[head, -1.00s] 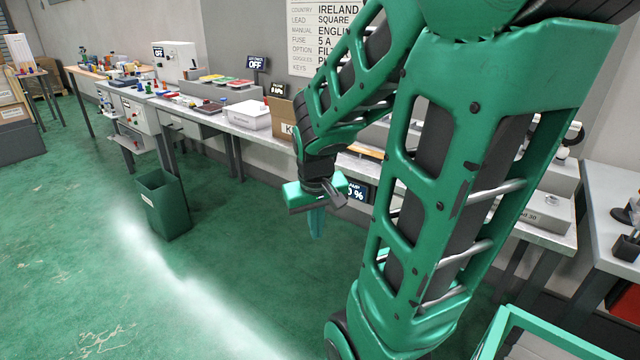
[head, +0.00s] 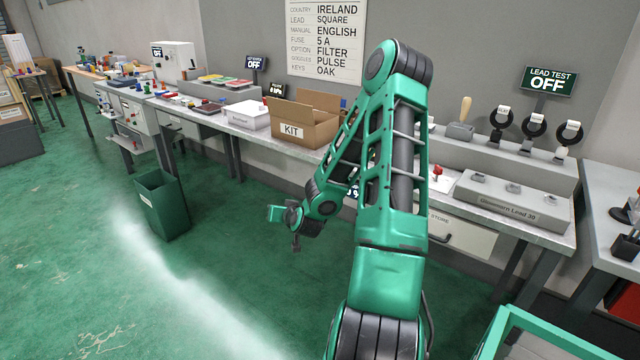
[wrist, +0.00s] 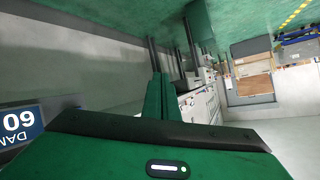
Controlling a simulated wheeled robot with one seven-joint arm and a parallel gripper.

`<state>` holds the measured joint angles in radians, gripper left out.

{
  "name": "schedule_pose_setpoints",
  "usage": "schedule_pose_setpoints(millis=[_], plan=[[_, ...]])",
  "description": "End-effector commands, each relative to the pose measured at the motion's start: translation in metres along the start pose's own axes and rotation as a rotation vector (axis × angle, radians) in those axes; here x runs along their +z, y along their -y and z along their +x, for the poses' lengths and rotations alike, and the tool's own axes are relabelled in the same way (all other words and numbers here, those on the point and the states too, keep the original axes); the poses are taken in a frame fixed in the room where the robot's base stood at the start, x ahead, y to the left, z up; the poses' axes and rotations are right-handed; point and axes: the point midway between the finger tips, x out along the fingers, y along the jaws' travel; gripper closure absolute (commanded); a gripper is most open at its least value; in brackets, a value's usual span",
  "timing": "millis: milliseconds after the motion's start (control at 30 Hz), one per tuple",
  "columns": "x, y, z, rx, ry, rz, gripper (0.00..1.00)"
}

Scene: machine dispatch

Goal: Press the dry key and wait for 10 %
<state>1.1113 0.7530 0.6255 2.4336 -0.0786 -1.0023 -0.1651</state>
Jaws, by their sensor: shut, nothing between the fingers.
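My gripper (head: 274,213) hangs in front of the bench, over the floor, pointing left in the head view. Its green fingers are together and empty in the wrist view (wrist: 158,97), touching nothing. A dark blue damp display (head: 352,190) sits at the bench front, mostly hidden behind my arm; only "0 %" shows. In the wrist view, the damp display (wrist: 18,125) is cut off at the left edge and inverted, so its full reading is uncertain. I cannot make out the dry key in either view.
An open KIT carton (head: 300,120) and a white box (head: 246,115) stand on the bench. A green bin (head: 162,203) stands on the floor at left. A LEAD TEST display (head: 549,79) reads OFF at right.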

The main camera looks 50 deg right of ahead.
Motion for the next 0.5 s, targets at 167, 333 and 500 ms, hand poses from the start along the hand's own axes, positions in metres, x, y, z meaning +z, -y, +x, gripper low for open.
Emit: schedule_pose_setpoints(millis=[167,333,500], plan=[[-0.025,-0.029,0.01,0.044,-0.205,0.185,1.0],[-0.046,-0.056,0.006,0.097,-0.354,0.305,1.0],[-0.055,-0.072,0.001,0.128,-0.422,0.357,1.0]])
